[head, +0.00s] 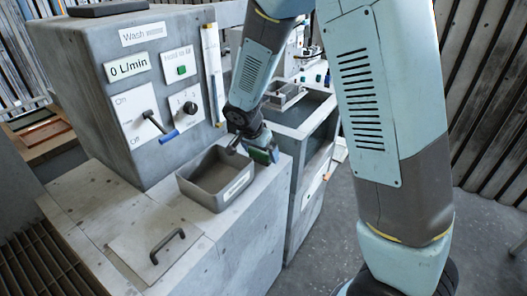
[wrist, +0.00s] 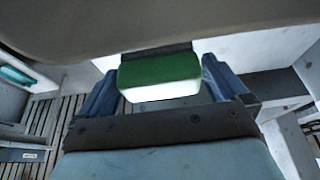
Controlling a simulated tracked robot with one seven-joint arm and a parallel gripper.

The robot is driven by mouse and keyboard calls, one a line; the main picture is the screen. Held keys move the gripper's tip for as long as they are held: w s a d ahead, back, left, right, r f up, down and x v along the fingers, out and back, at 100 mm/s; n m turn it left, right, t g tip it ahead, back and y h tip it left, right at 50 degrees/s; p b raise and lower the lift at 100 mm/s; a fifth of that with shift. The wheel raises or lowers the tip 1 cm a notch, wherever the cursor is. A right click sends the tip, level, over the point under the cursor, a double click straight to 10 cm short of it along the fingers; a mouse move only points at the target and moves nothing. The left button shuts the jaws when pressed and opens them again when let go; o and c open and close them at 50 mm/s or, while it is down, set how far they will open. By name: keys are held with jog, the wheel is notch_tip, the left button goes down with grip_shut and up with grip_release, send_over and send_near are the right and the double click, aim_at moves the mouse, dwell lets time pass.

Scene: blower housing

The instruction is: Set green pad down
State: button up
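The green pad (head: 262,155) is between the fingers of my gripper (head: 256,147), just right of the open grey tray in the head view. In the wrist view the green pad (wrist: 158,70) sits between the two blue fingers of my gripper (wrist: 160,86), which close on its left and right sides. Its upper face is green and a lower face looks bright white. The pad appears near the right edge of the concrete counter (head: 262,192). I cannot tell whether its underside touches anything.
The grey tray (head: 196,193) with a white label stands on the counter, close left of my gripper. Behind it is the wash unit (head: 92,90) with a blue-tipped lever (head: 160,128) and a knob (head: 190,108). A hatch handle (head: 167,246) rises at the front. Floor lies right.

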jog(key=v, duration=1.2)
jog(key=shift+s+d+r, duration=0.1)
jog(key=shift+d+r, duration=0.05)
jog(key=s+d+r+n+t+y, duration=0.1)
jog(key=s+d+r+n, duration=0.2)
jog(key=s+d+r, duration=0.4)
jog(key=s+d+r+n+t+y, duration=0.1)
jog(key=s+d+r+n, duration=0.3)
jog(key=s+d, duration=1)
notch_tip(320, 180, up, 3)
jog(key=shift+s+d+n+y, duration=0.2)
jog(key=shift+n+y, duration=0.1)
jog(key=shift+y, duration=0.1)
jog(key=shift+w, duration=0.1)
jog(key=shift+c, duration=0.5)
